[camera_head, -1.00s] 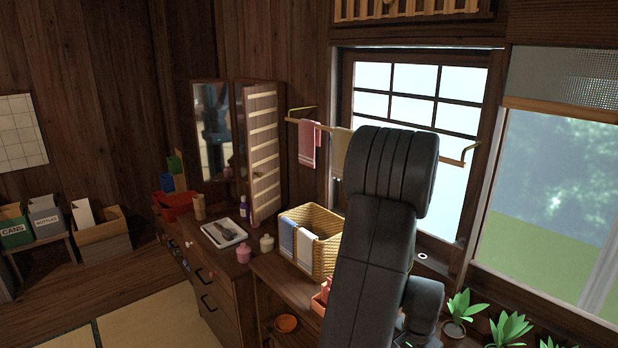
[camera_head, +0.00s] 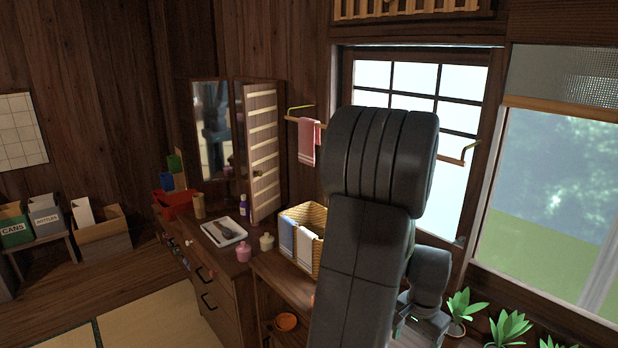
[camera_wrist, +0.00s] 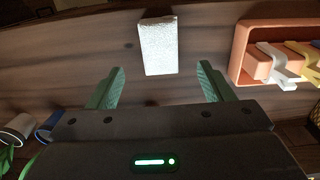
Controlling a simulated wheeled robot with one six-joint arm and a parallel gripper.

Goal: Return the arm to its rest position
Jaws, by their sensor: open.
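My gripper (camera_wrist: 160,88) shows in the wrist view with its two green fingers spread wide apart and nothing between them. A white speckled block (camera_wrist: 158,46) lies on the dark wood surface just beyond the fingertips, apart from them. In the head view my black arm stands folded upright in front of the window and hides part of the wicker basket (camera_head: 290,226) and the towel rail. My gripper's fingers cannot be made out in the head view.
An orange tray (camera_wrist: 240,72) with clips is at the right in the wrist view. A dresser holds a white tray (camera_head: 212,241), a pink jar (camera_head: 244,252) and a red box (camera_head: 172,206). Potted plants (camera_head: 510,326) stand at lower right. Tatami (camera_head: 150,322) is clear at lower left.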

